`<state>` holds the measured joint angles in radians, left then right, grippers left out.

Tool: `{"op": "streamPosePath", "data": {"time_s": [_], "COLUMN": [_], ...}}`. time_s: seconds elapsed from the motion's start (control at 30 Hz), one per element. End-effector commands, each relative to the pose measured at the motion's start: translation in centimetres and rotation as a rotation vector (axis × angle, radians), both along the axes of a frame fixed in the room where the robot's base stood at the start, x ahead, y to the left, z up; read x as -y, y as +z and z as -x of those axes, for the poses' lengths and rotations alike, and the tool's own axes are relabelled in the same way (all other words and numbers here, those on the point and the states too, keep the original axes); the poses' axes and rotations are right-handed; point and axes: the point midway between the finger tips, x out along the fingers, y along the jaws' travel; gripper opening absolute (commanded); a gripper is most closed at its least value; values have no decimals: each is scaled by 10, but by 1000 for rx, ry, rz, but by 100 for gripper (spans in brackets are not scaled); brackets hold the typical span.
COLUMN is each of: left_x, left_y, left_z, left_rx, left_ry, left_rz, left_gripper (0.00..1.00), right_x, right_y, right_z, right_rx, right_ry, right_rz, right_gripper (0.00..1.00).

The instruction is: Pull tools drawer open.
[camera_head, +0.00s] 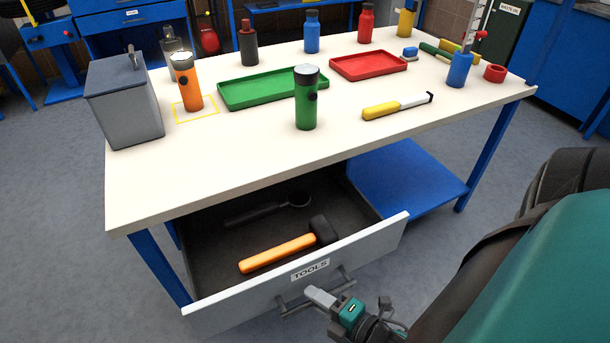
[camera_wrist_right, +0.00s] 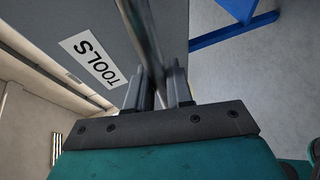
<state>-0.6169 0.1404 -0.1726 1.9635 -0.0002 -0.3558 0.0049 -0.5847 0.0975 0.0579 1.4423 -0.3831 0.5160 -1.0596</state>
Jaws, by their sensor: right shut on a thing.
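The tools drawer (camera_head: 300,288) hangs under the white-topped workbench and stands well open. Its grey front carries a TOOLS label (camera_head: 310,270) and a bar handle (camera_head: 290,308). An orange-handled mallet (camera_head: 277,253) and a dark tool (camera_head: 268,209) lie inside it. My right gripper (camera_head: 318,299) is at the handle in the head view. In the right wrist view, its two fingers (camera_wrist_right: 161,92) are shut on the handle bar (camera_wrist_right: 145,45), beside the label (camera_wrist_right: 93,58). My left gripper is in neither view.
The workbench top (camera_head: 240,135) holds a grey bin (camera_head: 124,100), orange and green flashlights, green and red trays, bottles and a yellow-handled tool. A blue lower shelf (camera_head: 410,185) sits right of the drawer. Grey floor (camera_head: 80,270) is clear to the left.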

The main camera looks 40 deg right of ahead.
Motion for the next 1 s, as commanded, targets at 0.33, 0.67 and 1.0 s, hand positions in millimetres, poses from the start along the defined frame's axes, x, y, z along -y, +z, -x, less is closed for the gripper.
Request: {"op": "streamPosePath", "data": {"time_s": [0.33,0.67,1.0], "left_x": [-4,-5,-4], "left_y": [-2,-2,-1], "left_z": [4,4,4], "left_rx": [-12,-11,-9], "left_ry": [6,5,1], "left_rz": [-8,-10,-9], "left_gripper": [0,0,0], "right_x": [-7,-7,-7], "right_y": [1,0,0], "right_z": [30,32,31], "right_rx": [2,2,2], "right_ry": [-1,0,0], "right_rz": [0,1,0], "right_gripper": [0,0,42]}}
